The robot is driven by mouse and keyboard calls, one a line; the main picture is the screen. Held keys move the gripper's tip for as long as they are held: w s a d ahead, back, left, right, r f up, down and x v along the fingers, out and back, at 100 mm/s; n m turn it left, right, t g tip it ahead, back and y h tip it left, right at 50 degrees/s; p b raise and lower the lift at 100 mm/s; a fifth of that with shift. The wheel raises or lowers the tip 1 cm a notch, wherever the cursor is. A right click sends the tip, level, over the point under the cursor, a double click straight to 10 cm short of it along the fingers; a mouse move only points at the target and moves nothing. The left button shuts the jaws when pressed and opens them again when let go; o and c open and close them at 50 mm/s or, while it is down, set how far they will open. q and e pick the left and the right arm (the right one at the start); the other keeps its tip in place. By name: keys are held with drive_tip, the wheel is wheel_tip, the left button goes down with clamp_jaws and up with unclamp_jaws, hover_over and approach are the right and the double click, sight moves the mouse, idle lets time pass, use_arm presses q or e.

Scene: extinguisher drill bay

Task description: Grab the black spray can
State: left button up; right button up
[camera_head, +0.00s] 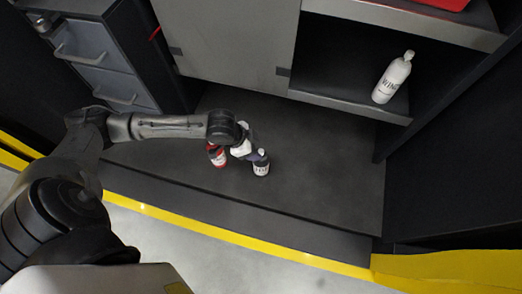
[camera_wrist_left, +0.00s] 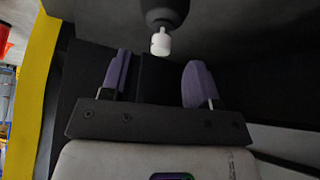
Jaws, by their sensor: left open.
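The black spray can (camera_head: 261,171), with a white label, stands on the dark floor panel, its top partly covered by my left gripper (camera_head: 257,156). In the left wrist view the dark can (camera_wrist_left: 165,9) shows its white nozzle towards me, cut off by the top edge. My left gripper's purple fingers (camera_wrist_left: 157,62) are open and empty there, with the nozzle just past their tips, roughly between them. I cannot tell whether a finger touches the can. My right gripper is not in view.
A red can (camera_head: 218,157) with a white label stands close left of the black can. A white bottle (camera_head: 391,79) stands on a shelf (camera_head: 345,103) at right. A grey drawer unit (camera_head: 95,60) is at left. A yellow edge (camera_head: 215,231) runs along the front. The panel's right part is clear.

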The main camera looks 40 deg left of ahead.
sight(260, 151)
use_arm(q)
drive_tip(key=b+x, duration=0.2)
drive_tip(key=x, duration=0.2)
drive_tip(key=shift+f, duration=0.15)
drive_tip(key=shift+w+d+f, duration=0.15)
drive_tip(key=shift+w+f, duration=0.05)
drive_tip(key=shift+f, duration=0.15)
drive_tip(key=c, duration=0.3)
clamp_jaws()
drive_tip(key=shift+r, duration=0.1)
